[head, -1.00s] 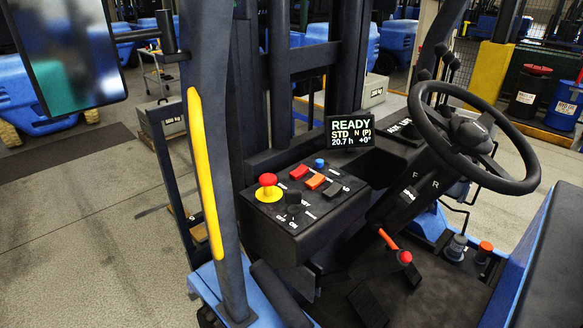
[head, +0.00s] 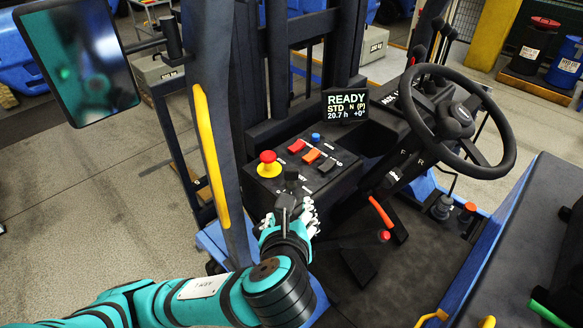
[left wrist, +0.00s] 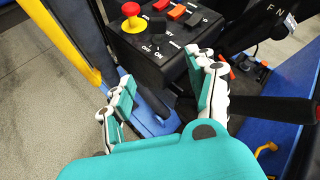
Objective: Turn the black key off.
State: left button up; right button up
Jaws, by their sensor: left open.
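The black key (head: 291,174) sits on the top of the black console, just right of the red mushroom button (head: 268,163) on its yellow base. In the left wrist view the key (left wrist: 158,24) stands above the ON and OFF labels; which one it points to I cannot tell. My left gripper (head: 294,206) is at the console's near edge, below the key and apart from it. In the left wrist view my left gripper (left wrist: 165,78) is open and empty, with its fingers spread. The display (head: 346,105) reads READY. My right gripper is not in view.
A red rocker switch (head: 297,146), an orange one (head: 311,156) and a black one (head: 327,166) lie close beyond the key, with a blue button (head: 316,137). A post with a yellow handrail (head: 210,160) stands left. The steering wheel (head: 504,140) is right.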

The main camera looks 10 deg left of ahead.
pick_arm(q)
notch_tip(320, 180, up, 2)
jog(key=m+t, duration=0.1)
jog(key=m, duration=0.2)
jog(key=p, duration=0.2)
send_near(292, 171)
jog(key=shift+y, duration=0.3)
jog(key=x, duration=0.9)
jog(key=shift+w+f, duration=0.1)
jog(key=shift+w, duration=0.15)
jog(key=shift+w+f, duration=0.3)
jog(key=shift+w, duration=0.2)
jog(key=c, duration=1.2)
